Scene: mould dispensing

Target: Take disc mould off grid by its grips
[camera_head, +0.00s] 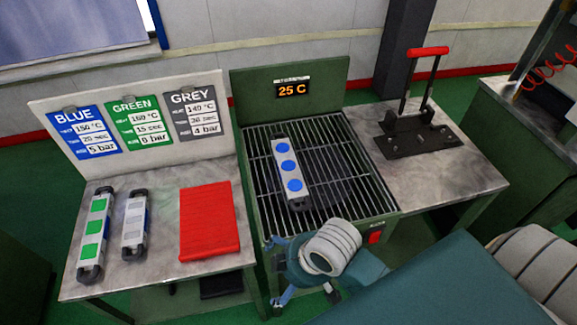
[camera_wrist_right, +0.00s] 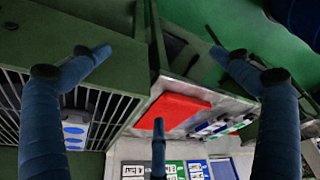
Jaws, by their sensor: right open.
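The disc mould (camera_head: 291,166) is a light grey bar with three blue discs and dark end grips. It lies on the grid (camera_head: 345,172), its long side running away from me, left of the grid's middle. It also shows at the left of the right wrist view (camera_wrist_right: 76,133), partly behind a finger. My right gripper (camera_head: 290,272) is in front of the grid's near edge, apart from the mould. Its blue fingers are spread and empty in the right wrist view (camera_wrist_right: 157,70). My left gripper is not in view.
Left of the grid, a table holds a green-marked mould (camera_head: 94,236), a grey-marked mould (camera_head: 135,225) and a red mat (camera_head: 209,222). A sign board (camera_head: 137,118) stands behind them. A lever press (camera_head: 418,130) stands right of the grid. A display panel (camera_head: 290,90) backs the grid.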

